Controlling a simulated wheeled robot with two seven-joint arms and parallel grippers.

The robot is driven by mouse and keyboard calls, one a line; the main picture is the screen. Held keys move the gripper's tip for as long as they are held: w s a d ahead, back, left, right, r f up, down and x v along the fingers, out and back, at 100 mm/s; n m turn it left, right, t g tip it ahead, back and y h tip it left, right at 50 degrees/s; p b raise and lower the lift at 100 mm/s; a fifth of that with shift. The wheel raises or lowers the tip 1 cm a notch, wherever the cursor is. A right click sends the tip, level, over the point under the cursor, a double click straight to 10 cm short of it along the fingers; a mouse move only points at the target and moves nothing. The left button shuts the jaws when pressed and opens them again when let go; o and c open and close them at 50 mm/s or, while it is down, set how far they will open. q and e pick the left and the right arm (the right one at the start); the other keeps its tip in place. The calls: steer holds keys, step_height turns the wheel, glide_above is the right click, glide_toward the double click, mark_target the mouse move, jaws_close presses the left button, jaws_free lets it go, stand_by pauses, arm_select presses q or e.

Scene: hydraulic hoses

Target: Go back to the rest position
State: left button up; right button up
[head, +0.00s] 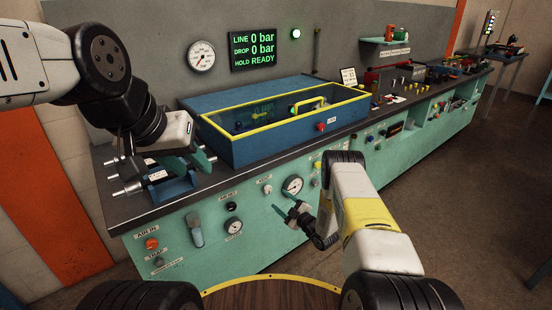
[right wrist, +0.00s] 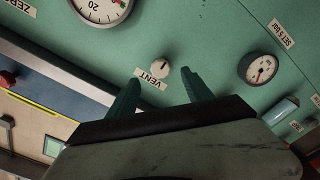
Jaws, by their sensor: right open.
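My left gripper (head: 203,160) hangs from the left arm over the left end of the bench, by a blue stand (head: 172,188) with metal fittings. Its fingers are partly hidden, and their opening cannot be made out. My right gripper (head: 285,209) is in front of the bench's teal front panel, its two teal fingers apart. In the right wrist view the right gripper (right wrist: 160,77) is open and empty, with the white vent knob (right wrist: 161,66) showing beyond the gap between its fingertips. Whether it touches the panel cannot be told.
The teal panel carries a large gauge (head: 293,186), a small gauge (head: 233,226) and a red knob (head: 152,243). A blue box with a yellow-framed clear lid (head: 318,104) stands on the bench. The display (head: 253,50) reads 0 bar and READY. Floor at right is clear.

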steer(key=w+d+r+m+h, duration=0.2)
steer(key=w+d+r, duration=0.1)
steer(key=r, duration=0.6)
steer(key=w+d+r+m+g+h, duration=0.1)
steer(key=w+d+r+m+h, duration=0.15)
steer(key=r, duration=0.55)
steer(key=w+d+r+m+h, duration=0.1)
steer(key=w+d+r+h, duration=0.15)
steer(key=r, duration=0.65)
steer(key=s+d+r+m+g+h, duration=0.1)
steer(key=s+d+r+m, duration=0.15)
steer(key=r, duration=0.25)
steer(key=s+d+r+m+h, duration=0.1)
steer(key=s+r, duration=0.2)
steer(key=r, duration=0.2)
steer(key=s+r+m+g, duration=0.2)
steer(key=s+r, duration=0.3)
steer(key=s, duration=0.5)
steer(key=s+r+m+g, duration=0.1)
steer(key=s+r+m, duration=0.1)
steer(key=s+r, duration=0.55)
steer(key=s+a+f+m+g, duration=0.2)
steer(key=s+g, duration=0.1)
steer(key=s, duration=2.3)
steer(key=shift+a+m+y, duration=0.2)
steer(key=shift+m+y, duration=0.1)
steer(key=shift+m, duration=0.1)
steer(key=shift+f, duration=0.1)
